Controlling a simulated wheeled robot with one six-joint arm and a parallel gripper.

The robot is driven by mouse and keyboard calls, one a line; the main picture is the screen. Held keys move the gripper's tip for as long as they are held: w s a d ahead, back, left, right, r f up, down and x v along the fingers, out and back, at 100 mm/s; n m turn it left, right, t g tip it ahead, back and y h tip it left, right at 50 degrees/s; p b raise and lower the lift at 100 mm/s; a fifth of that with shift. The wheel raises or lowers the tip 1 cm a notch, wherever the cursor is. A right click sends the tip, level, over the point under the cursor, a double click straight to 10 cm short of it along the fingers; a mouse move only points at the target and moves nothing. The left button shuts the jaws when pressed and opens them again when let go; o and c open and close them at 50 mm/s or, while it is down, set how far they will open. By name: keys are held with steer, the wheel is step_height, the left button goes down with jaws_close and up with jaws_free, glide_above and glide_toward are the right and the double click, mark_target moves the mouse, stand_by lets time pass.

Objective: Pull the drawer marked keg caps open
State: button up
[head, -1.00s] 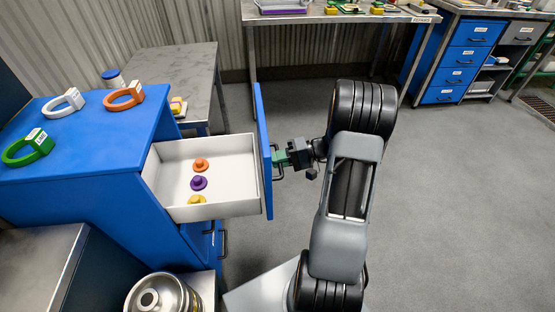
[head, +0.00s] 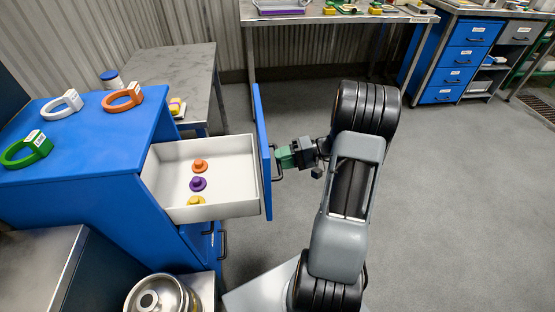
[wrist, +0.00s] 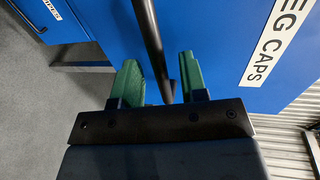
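The keg caps drawer (head: 225,211) stands well out of the blue cabinet in the head view. An orange, a purple and a yellow cap lie in its white tray. Its blue front (head: 262,150) carries the label "KEG CAPS" (wrist: 272,42), partly cut off in the wrist view. The dark bar handle (wrist: 149,35) runs between the green fingers of my gripper (wrist: 160,82), with a gap visible on each side. My gripper (head: 284,158) is open at the outer side of the drawer front.
The blue cabinet (head: 90,125) carries white, orange and green rings. Another drawer handle (head: 223,244) shows below. A metal keg (head: 150,300) stands at the front. Floor to the right of my arm is clear. A workbench (head: 340,17) stands behind.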

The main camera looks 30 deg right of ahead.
steer(key=p+v, duration=0.1)
steer(key=v, duration=1.1)
step_height(320, 180, down, 5)
steer(key=s+a+m+g+h, duration=0.1)
steer(key=s+m+g+h, duration=0.1)
steer(key=s+m+h, duration=0.15)
steer(key=s+a+r+g+h+p, duration=0.1)
steer(key=a+r+g+h+p, duration=0.35)
steer(key=r, duration=0.25)
steer(key=s+a+r+n+t+h+p, duration=0.1)
steer(key=a+r+n+h+p, duration=0.1)
steer(key=a+r+p, duration=0.3)
steer(key=s+a+r+n+t+h+p, duration=0.1)
steer(key=a+r+p, duration=0.4)
steer(key=r, duration=0.7)
steer(key=s+a+r+n+t+h+p, duration=0.1)
steer(key=a+r+n+t+h+p, duration=0.1)
steer(key=a+r, duration=0.5)
steer(key=r+n+h+p, duration=0.1)
steer(key=n+p, duration=0.1)
steer(key=p, duration=0.1)
steer(key=shift+r+n+t+h+p, duration=0.3)
steer(key=shift+r+n+t+p, duration=0.05)
steer(key=shift+r+p, duration=0.05)
steer(key=shift+s+a, duration=0.1)
